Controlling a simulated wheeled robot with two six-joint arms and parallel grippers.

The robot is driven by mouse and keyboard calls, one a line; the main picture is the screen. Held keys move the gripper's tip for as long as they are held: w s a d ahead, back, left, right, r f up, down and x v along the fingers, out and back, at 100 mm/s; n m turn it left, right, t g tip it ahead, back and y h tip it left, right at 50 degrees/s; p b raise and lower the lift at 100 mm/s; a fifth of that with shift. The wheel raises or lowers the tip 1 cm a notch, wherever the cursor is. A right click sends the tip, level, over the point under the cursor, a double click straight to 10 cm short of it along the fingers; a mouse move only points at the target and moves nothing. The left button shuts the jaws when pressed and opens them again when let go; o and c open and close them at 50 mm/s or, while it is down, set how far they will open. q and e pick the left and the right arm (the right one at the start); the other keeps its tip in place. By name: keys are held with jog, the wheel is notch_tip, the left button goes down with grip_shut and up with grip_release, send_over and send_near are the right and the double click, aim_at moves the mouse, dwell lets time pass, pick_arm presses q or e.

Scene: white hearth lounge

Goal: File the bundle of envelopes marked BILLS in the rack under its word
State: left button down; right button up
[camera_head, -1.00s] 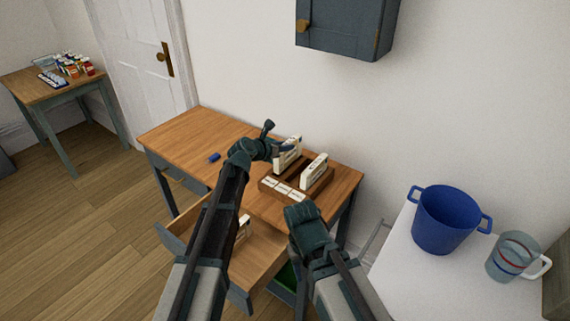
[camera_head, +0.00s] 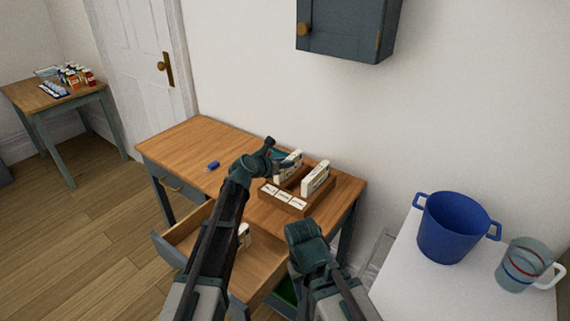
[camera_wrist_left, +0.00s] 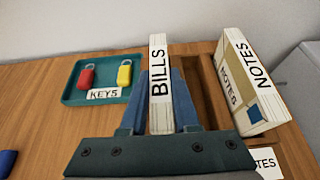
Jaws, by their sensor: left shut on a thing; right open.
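The BILLS bundle (camera_wrist_left: 159,85) is a pale upright stack of envelopes. It also shows in the head view (camera_head: 291,160). My left gripper (camera_wrist_left: 158,105) is shut on it, one finger on each side; the arm shows in the head view (camera_head: 268,160). The wooden rack (camera_head: 325,200) stands at the desk's right end, with white word labels on its front. The bundle is at the rack's left part; whether its bottom touches the rack floor is hidden. The NOTES bundle (camera_wrist_left: 250,85) stands in the rack's right part. My right gripper (camera_head: 303,232) is open, low in front of the desk.
A blue object (camera_head: 213,165) lies on the desk (camera_head: 180,150). The open drawer (camera_head: 185,235) holds a pale item (camera_head: 244,235). A blue bucket (camera_head: 452,232) stands at right.

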pick_arm(q)
jog(key=c, duration=0.7)
grip_release()
jog(key=shift+o, duration=0.2)
jog(key=shift+s+a+r+p, duration=0.15)
jog(key=shift+s+r+p, duration=0.15)
jog(key=shift+p, duration=0.2)
jog(key=p+v, duration=0.4)
jog(key=v, duration=0.7)
jog(key=shift+p, duration=0.4)
jog(key=shift+s, duration=0.1)
